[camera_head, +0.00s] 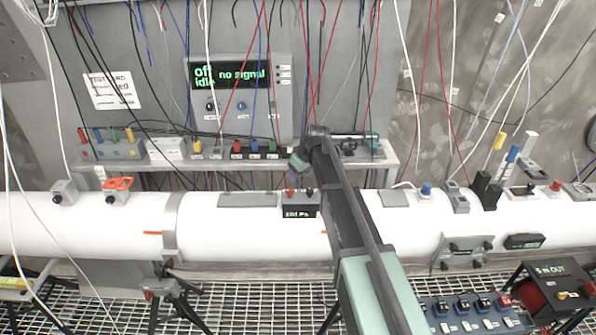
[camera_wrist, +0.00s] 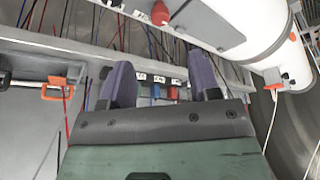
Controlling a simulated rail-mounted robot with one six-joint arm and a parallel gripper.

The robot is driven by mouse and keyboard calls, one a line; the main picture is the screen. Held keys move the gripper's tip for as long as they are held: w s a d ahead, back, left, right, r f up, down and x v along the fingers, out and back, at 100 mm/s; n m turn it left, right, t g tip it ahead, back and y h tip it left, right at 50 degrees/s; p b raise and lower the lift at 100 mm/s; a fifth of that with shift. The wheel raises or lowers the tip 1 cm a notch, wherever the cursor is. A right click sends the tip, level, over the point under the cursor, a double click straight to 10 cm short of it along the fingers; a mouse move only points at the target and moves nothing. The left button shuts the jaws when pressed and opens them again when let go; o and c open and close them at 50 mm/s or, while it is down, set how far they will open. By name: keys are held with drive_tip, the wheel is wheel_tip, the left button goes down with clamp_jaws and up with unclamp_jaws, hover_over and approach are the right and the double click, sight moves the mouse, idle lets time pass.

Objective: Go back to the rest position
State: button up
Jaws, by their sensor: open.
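My gripper (camera_wrist: 161,80) is open, with its two purple-grey fingers apart and nothing held between them in the wrist view. In the head view my arm reaches away over the white tube (camera_head: 100,222), and my gripper end (camera_head: 298,163) is small and partly hidden by the arm, behind the tube's top line. Small red and blue parts on the grey shelf show beyond the gap between the fingers in the wrist view. I cannot tell how far they are from the fingertips.
Cables hang across the scene. A small display (camera_head: 299,212) and an orange-handled valve (camera_head: 117,184) sit on the tube. Grating (camera_head: 240,305) lies in front.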

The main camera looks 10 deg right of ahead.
drive_tip(key=s+a+f+m+g+b, duration=0.1)
drive_tip(key=s+f+m+b, duration=0.1)
drive_tip(key=s+f+b, duration=0.5)
drive_tip(key=s+a+f+m+g+h+b, duration=0.1)
drive_tip(key=s+f+b, duration=0.6)
drive_tip(key=s, duration=0.8)
drive_tip(key=s+a+f+m+g+h+b, duration=0.1)
drive_tip(key=s+f+m+b, duration=0.2)
drive_tip(key=s+f+b, duration=0.5)
drive_tip(key=s+f, duration=0.1)
drive_tip(key=s, duration=0.2)
drive_tip(key=shift+s+f+m+g, duration=0.15)
drive_tip(key=shift+s+m+g, duration=0.15)
